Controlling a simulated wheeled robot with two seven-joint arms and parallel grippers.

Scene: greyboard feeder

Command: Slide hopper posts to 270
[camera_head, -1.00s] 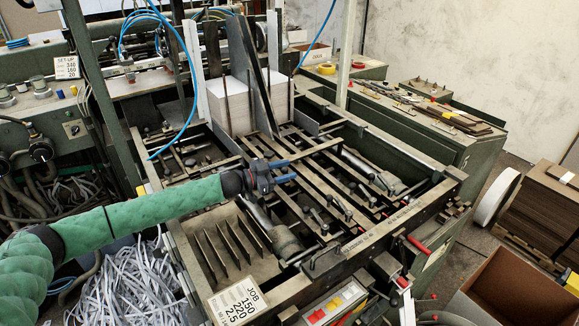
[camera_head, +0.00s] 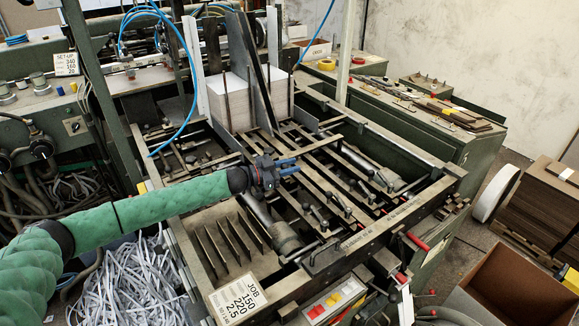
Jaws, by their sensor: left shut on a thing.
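The hopper is a dark metal frame (camera_head: 440,188) with long slotted rails. Upright posts and plates stand at its back around a white stack of sheets (camera_head: 239,96). One thin dark post (camera_head: 227,104) stands against the stack's front. A tall dark slanted bar (camera_head: 256,75) rises beside it. My left gripper (camera_head: 287,167), dark with blue fingers, reaches in from the left, low over the rails and in front of the stack. It is shut on a small part at the rails, mostly hidden by the fingers. My right gripper is not in view.
A set-up card (camera_head: 66,65) hangs at the upper left. Paper strips (camera_head: 130,285) heap below my left arm. An open cardboard box (camera_head: 515,294) stands at the lower right.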

